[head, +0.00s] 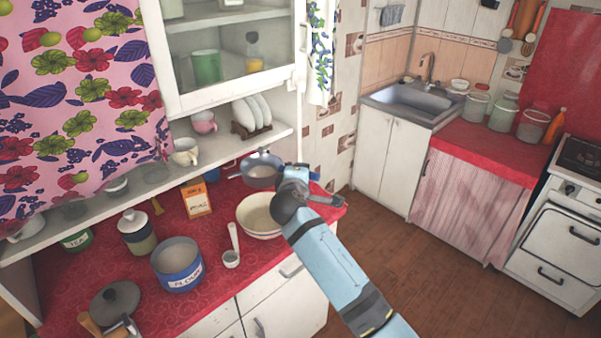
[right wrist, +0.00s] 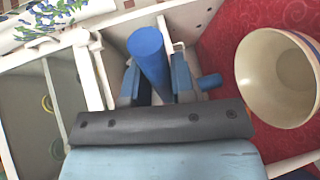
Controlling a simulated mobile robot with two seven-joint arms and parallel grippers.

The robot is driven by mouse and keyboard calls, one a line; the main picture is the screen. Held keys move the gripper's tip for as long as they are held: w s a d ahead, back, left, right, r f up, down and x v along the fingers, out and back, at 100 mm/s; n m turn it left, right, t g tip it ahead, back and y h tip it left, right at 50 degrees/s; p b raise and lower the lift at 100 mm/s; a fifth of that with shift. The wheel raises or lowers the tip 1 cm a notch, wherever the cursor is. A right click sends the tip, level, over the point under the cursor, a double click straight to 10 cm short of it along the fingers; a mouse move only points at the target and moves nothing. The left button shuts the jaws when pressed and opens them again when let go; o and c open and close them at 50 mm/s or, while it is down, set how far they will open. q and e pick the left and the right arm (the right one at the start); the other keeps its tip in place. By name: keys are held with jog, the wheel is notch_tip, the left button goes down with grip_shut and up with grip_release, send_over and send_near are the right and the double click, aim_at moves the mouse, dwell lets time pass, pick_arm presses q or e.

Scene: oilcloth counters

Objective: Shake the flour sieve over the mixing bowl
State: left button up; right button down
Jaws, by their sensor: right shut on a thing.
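The mixing bowl (head: 259,222), cream with a darker band, stands on the red counter just left of my right gripper in the head view. It also shows at the right of the right wrist view (right wrist: 257,85). My right gripper (right wrist: 157,88) is shut on a blue cylindrical handle (right wrist: 149,55), which I take to be the sieve's. The sieve's body is not clearly visible, and a short blue cylinder (right wrist: 210,82) shows beside the fingers. In the head view my wrist hides the fingers. My left gripper is not in view.
The red counter (head: 215,220) holds a grey pan (head: 262,170) behind the bowl, a white ladle (head: 232,258), a blue flour canister (head: 178,265), an orange box (head: 196,198) and a lidded jar (head: 136,230). A shelf (head: 215,150) with cups overhangs the back.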

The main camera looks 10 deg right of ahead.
jog(key=shift+f+b, duration=0.35)
jog(key=shift+f, duration=0.3)
notch_tip(320, 180, down, 9)
jog(key=b, duration=0.5)
jog(key=shift+s+b, duration=0.15)
jog(key=shift+b, duration=0.2)
dwell(1.1)
jog(key=shift+a, duration=0.1)
dwell(0.4)
jog(key=shift+w+d, duration=0.9)
jog(key=shift+w, duration=0.3)
jog(key=shift+s, duration=0.1)
